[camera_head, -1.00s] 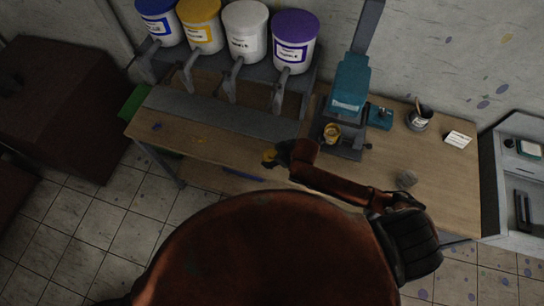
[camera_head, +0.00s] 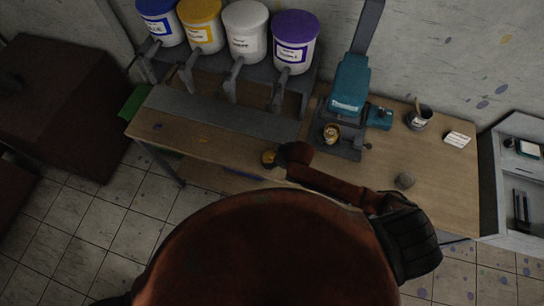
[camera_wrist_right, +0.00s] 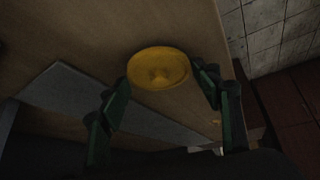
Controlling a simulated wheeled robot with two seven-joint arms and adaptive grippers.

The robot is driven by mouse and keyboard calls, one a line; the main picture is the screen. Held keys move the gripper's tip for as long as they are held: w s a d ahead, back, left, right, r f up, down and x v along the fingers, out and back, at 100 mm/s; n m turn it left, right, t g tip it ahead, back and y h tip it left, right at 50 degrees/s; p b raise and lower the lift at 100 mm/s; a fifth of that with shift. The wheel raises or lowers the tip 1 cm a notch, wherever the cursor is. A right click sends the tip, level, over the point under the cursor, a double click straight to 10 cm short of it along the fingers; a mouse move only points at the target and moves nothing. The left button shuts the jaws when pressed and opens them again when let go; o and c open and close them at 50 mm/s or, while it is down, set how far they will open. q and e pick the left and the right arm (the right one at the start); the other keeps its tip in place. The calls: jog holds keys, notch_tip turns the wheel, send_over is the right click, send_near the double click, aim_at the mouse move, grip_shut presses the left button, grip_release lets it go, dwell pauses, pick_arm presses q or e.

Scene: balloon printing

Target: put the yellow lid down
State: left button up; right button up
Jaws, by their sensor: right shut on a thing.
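The yellow lid (camera_wrist_right: 158,68) is a round, shallow disc with a small raised middle. In the right wrist view it sits between the two green fingers of my right gripper (camera_wrist_right: 160,88), which touch its rim from both sides. I cannot tell whether the lid touches the tabletop. My left gripper is not in view.
Blue, yellow, white and purple buckets (camera_head: 247,32) stand on a dispenser rack at the back. A teal press (camera_head: 350,85) holds a small yellow-rimmed cup (camera_head: 331,133). The table's front left is mostly clear.

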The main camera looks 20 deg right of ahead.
jog(key=shift+f, duration=0.35)
jog(key=o, duration=0.7)
jog(key=shift+o, duration=0.2)
jog(key=v, duration=1.3)
jog(key=shift+w+r, duration=0.2)
jog(key=shift+w, duration=0.05)
jog(key=shift+a, duration=0.25)
